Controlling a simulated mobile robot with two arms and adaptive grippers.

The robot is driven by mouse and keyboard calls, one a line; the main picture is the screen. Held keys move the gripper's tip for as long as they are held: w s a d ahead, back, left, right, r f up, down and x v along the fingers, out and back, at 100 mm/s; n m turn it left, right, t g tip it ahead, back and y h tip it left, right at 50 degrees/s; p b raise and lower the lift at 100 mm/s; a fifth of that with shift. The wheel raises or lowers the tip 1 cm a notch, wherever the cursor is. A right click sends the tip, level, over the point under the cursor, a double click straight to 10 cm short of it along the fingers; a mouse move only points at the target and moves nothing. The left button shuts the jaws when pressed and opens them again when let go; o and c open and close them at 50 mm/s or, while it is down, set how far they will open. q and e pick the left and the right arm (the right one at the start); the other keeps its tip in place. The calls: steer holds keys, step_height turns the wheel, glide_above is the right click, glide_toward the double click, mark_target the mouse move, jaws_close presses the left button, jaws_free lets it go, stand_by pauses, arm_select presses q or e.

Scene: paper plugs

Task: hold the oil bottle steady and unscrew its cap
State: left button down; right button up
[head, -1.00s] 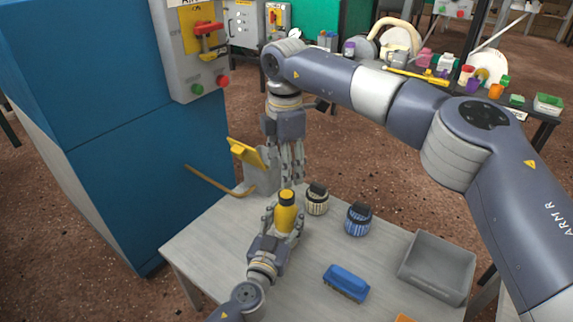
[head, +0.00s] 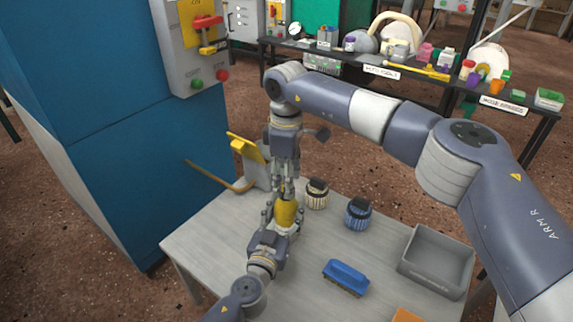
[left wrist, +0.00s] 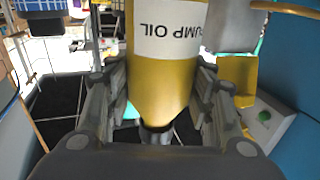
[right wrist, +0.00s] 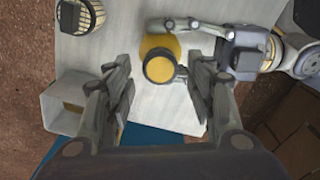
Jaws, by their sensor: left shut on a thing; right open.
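The yellow oil bottle (head: 286,212) stands upright near the table's back left corner. My left gripper (head: 281,222) is shut around its body from the front. The left wrist view shows the bottle (left wrist: 165,75) between the fingers, its "PUMP OIL" label upside down there. My right gripper (head: 287,188) points down, just above the bottle top. In the right wrist view the round yellow cap (right wrist: 160,68) lies between the open, widely spaced fingers (right wrist: 163,88), with no visible contact. In the head view the cap is mostly hidden by the right fingers.
A cream ribbed jar (head: 317,194) and a blue ribbed jar (head: 358,213) stand right of the bottle. A blue brush (head: 346,277) and an open grey bin (head: 437,262) are farther right. A yellow bracket (head: 245,148) and blue cabinet (head: 140,150) stand left and behind.

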steer(key=shift+f, duration=1.3)
steer(key=c, duration=1.1)
